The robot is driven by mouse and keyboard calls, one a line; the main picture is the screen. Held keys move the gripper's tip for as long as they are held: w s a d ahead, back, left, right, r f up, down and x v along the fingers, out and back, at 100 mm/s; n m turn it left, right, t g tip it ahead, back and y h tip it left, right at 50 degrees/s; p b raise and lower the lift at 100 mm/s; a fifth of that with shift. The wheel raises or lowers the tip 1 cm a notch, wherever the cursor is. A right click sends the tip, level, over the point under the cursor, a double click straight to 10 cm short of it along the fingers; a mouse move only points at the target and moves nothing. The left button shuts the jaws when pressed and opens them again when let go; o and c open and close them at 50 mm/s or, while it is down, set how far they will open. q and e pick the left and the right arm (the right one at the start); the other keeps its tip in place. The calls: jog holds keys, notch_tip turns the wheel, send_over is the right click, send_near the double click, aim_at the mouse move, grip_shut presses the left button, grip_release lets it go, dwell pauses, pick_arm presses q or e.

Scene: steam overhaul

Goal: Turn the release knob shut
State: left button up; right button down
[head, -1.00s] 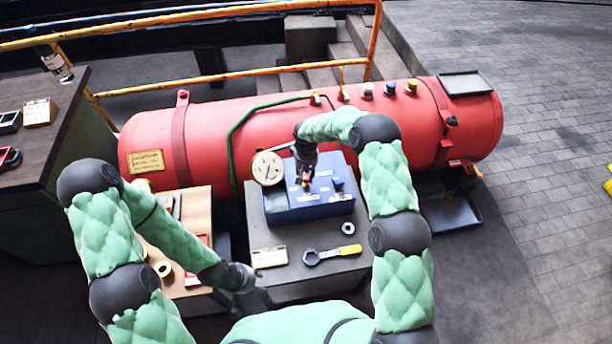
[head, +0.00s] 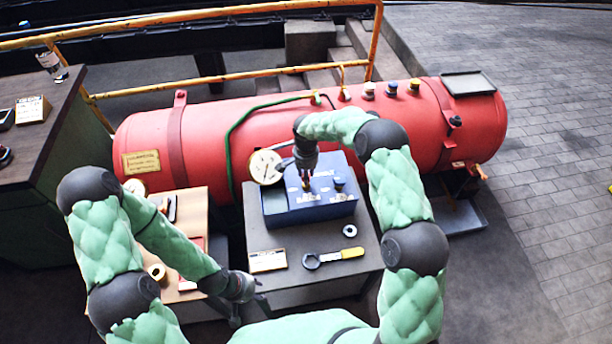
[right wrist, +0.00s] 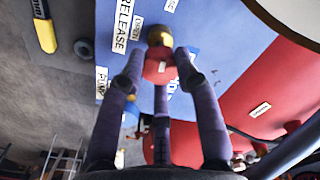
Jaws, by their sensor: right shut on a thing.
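The release knob (right wrist: 160,68) is small and red with a brass part beside it. It is on the top of the blue box (head: 310,207), near a white "RELEASE" label (right wrist: 122,24) in the right wrist view. My right gripper (right wrist: 158,62) has its fingers on both sides of the knob and is shut on it. In the head view my right gripper (head: 306,180) reaches down onto the box and largely hides the knob. My left gripper (head: 241,289) hangs low near the front left of the grey stand, away from the box; its fingers are unclear.
A round gauge (head: 265,167) stands at the box's left. A yellow-handled wrench (head: 335,256), a ring (head: 349,230) and a label card (head: 267,260) lie on the grey stand (head: 285,279). The red tank (head: 225,130) lies close behind. A wooden table (head: 190,213) is at left.

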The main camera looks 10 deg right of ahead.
jog(key=shift+m, duration=0.6)
jog(key=c, duration=0.9)
grip_release()
jog(key=shift+r, duration=0.1)
notch_tip(320, 180, up, 12)
